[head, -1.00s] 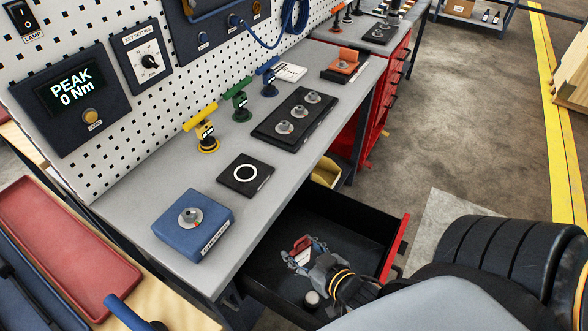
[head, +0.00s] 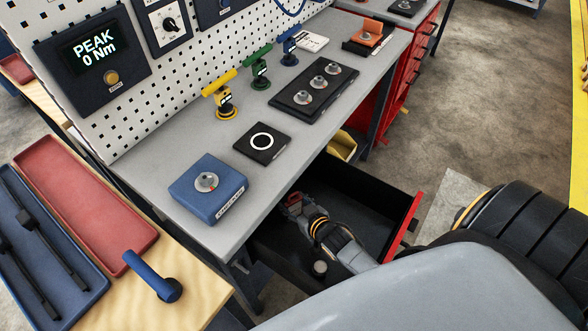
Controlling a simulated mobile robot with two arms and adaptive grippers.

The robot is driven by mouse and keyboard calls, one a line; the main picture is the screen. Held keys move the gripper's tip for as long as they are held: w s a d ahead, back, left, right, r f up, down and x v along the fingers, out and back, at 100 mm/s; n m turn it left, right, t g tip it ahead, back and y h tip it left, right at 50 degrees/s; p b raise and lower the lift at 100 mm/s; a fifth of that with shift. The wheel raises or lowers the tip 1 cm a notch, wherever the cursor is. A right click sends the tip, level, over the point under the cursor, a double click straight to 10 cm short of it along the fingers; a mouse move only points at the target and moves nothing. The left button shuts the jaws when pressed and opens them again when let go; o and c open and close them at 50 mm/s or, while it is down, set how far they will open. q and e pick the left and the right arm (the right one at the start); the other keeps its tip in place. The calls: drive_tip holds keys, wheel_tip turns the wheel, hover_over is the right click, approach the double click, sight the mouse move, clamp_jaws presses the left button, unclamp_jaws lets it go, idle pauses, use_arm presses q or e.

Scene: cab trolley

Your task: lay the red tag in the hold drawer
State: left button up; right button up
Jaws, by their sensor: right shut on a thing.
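The hold drawer (head: 378,203) is a black open drawer with a red front, pulled out below the grey bench. My right gripper (head: 297,209) reaches into the drawer's outline at its left side, close to the bench edge. It is shut on the red tag (head: 294,201), of which only a small red part shows; the gripper hides the rest. I cannot tell whether the tag touches the drawer floor. My left gripper is not in view.
A blue block with a knob (head: 206,190) stands on the bench edge above the drawer. A small round grey thing (head: 320,267) shows near the drawer's front left. A red tray (head: 85,203) and a blue-handled tool (head: 150,275) lie at left. The drawer's right half looks clear.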

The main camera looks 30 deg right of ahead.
drive_tip(key=shift+f, duration=0.2)
drive_tip(key=shift+f, duration=0.2)
drive_tip(key=o, duration=1.2)
drive_tip(key=shift+r, duration=0.1)
drive_tip(key=shift+c, duration=0.2)
drive_tip(key=shift+r, duration=0.25)
drive_tip(key=v, duration=1.2)
drive_tip(key=shift+f, duration=0.1)
